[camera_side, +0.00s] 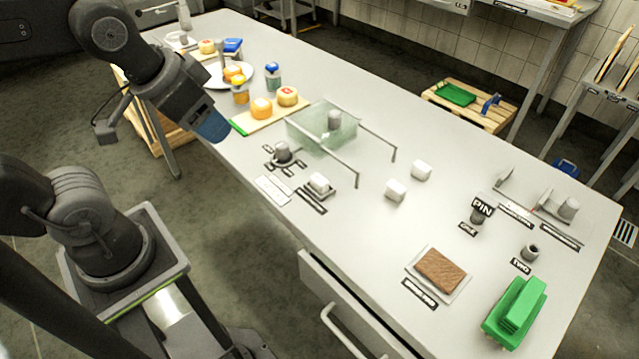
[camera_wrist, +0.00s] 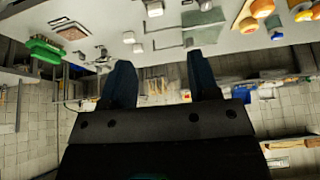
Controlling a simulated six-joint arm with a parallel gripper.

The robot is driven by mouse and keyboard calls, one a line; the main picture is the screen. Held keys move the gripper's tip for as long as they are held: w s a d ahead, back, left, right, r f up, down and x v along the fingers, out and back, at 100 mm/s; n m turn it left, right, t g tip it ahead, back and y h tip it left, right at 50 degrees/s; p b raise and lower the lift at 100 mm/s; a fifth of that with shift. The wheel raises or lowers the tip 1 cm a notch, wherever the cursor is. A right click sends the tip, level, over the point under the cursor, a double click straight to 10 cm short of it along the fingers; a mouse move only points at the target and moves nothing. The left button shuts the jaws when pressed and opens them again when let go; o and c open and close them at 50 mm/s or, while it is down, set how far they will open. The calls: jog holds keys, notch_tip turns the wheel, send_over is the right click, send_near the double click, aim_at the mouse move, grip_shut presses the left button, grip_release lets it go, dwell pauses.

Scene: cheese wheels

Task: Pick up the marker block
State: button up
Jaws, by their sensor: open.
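No block in view carries a readable "marker" label, so I cannot tell for sure which one is the marker block. One white block (camera_side: 319,183) sits on a small dark labelled plate near the table's front edge. Two more white blocks, a nearer one (camera_side: 395,190) and a farther one (camera_side: 421,170), stand loose mid-table. White blocks also show small in the wrist view (camera_wrist: 137,48). My gripper (camera_wrist: 160,78) is open with nothing between its two dark fingers. In the side view its blue end (camera_side: 213,127) hangs by the table's front-left edge, apart from all the blocks.
A clear glass box (camera_side: 322,130) with thin rails stands mid-table. A board (camera_side: 272,115) with cheese wheels lies nearest my gripper.

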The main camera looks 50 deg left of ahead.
jog(key=w+d+f+m+g, duration=0.1)
jog(key=w+f+m+g, duration=0.15)
jog(key=w+m, duration=0.7)
jog(key=m+g, duration=0.3)
jog(key=m, duration=0.5)
send_over(320, 179)
jog(key=f, duration=1.5)
jog(key=shift+s+d, duration=0.1)
jog(key=shift+d, duration=0.2)
jog(key=shift+a+f, duration=0.2)
jog(key=shift+f, duration=1.2)
jog(key=shift+a+f, duration=0.15)
jog(key=shift+f, duration=1.2)
jog(key=c, duration=1)
jog(key=shift+r, duration=0.1)
